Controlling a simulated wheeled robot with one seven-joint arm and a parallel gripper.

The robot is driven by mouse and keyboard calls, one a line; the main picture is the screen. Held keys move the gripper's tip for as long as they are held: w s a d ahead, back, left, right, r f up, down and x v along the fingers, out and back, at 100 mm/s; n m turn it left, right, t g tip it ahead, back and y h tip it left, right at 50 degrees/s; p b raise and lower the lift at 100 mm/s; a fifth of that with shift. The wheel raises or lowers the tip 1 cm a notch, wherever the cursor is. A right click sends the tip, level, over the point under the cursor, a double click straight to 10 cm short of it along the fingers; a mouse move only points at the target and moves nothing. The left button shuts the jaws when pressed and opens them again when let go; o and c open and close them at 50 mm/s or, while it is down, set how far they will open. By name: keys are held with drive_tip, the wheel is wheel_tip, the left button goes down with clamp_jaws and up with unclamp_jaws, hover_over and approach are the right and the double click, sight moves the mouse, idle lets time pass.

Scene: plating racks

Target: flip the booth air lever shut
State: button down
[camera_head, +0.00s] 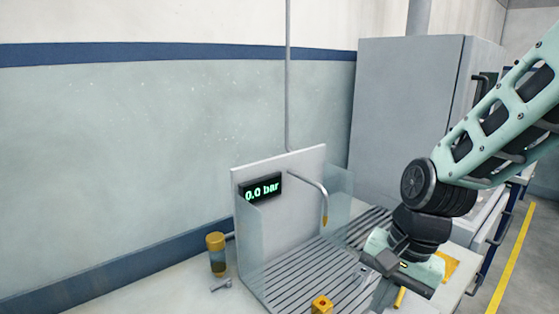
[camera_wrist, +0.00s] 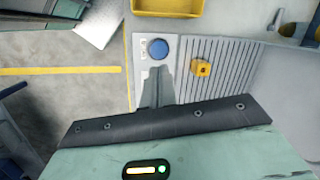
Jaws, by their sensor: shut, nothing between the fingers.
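The booth (camera_head: 285,208) has a pale back panel, clear side screens and a slatted floor (camera_head: 300,278). Its display (camera_head: 260,188) reads 0.0 bar. My gripper (camera_head: 382,298) is low at the booth's right front, with its fingers together and empty. In the wrist view, the fingers (camera_wrist: 158,88) point over a light control strip (camera_wrist: 139,60) with a round blue button (camera_wrist: 158,49). A small yellow bar (camera_head: 400,297) shows beside my gripper in the head view; I cannot tell whether it is the lever. No lever is clearly visible in the wrist view.
A bent nozzle pipe (camera_head: 318,188) hangs over the slats. A yellow tray (camera_wrist: 168,6) lies beyond the strip.

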drive_tip(key=s+a+n+h+b, duration=0.2)
drive_tip(key=s+a+n, duration=0.1)
drive_tip(key=s+n, duration=1.15)
drive_tip(key=w+d+f+m+t, duration=0.1)
drive_tip(key=w+d+f+m, duration=0.1)
drive_tip(key=w+d+m, duration=0.45)
drive_tip(key=w+d+f+m+t, duration=0.1)
drive_tip(key=w+d+f+t, duration=0.15)
drive_tip(key=w, duration=0.65)
drive_tip(key=w+d+f+m+t, duration=0.25)
drive_tip(key=w+d+m, duration=0.45)
drive_tip(key=d, duration=0.6)
approach(400, 299)
drive_tip(key=d+f, duration=0.3)
drive_tip(key=shift+w+d+f, duration=0.1)
drive_tip(key=shift+w, duration=0.1)
drive_tip(key=shift+w+a+f+p, duration=0.4)
drive_tip(key=shift+w+a+f, duration=0.45)
drive_tip(key=shift+a+f, duration=0.1)
drive_tip(key=shift+w+a+f, duration=0.3)
drive_tip(key=shift+f, duration=0.05)
